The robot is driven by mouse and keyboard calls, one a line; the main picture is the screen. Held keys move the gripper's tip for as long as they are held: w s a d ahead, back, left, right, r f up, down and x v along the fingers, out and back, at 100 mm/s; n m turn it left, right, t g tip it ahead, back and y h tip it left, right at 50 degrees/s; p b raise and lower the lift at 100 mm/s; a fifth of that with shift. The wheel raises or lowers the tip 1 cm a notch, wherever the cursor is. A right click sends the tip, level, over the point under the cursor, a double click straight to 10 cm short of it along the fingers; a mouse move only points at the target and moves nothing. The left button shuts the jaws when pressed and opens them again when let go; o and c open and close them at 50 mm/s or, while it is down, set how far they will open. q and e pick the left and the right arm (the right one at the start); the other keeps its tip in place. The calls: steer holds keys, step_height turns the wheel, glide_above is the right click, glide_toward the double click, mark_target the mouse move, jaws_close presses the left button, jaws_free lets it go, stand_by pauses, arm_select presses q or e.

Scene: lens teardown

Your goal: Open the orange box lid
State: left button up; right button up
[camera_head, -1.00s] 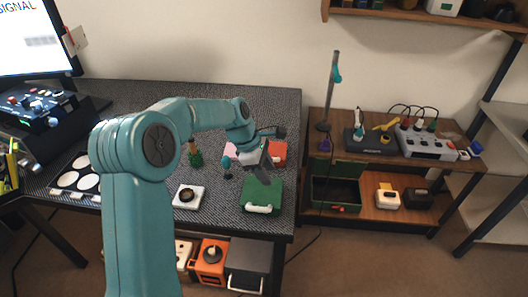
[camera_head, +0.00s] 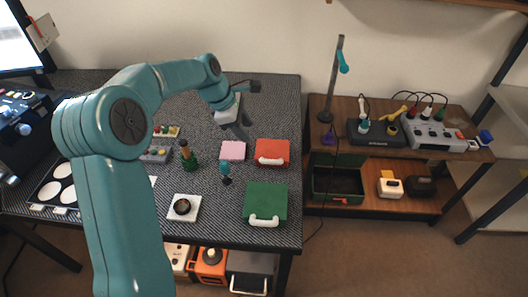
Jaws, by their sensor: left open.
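The orange-red box (camera_head: 272,149) lies on the dark table near its right edge, its lid shut, with a white handle on its front side. My left gripper (camera_head: 243,134) is open and empty, up and to the left of the orange box, apart from it in the picture. My left arm reaches in from the left over the table. My right gripper is not in view.
A green box (camera_head: 266,201) with a white handle sits in front of the orange box. A pink pad (camera_head: 233,150), a teal-topped tool (camera_head: 226,171), a green bottle-like item (camera_head: 188,158) and a white block with a lens (camera_head: 184,208) stand to the left. A wooden shelf (camera_head: 455,150) is at right.

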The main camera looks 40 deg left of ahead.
mark_target(269, 160)
arm_select(q)
steer(key=x, duration=1.6)
steer(key=shift+s+d, duration=0.15)
jaws_close()
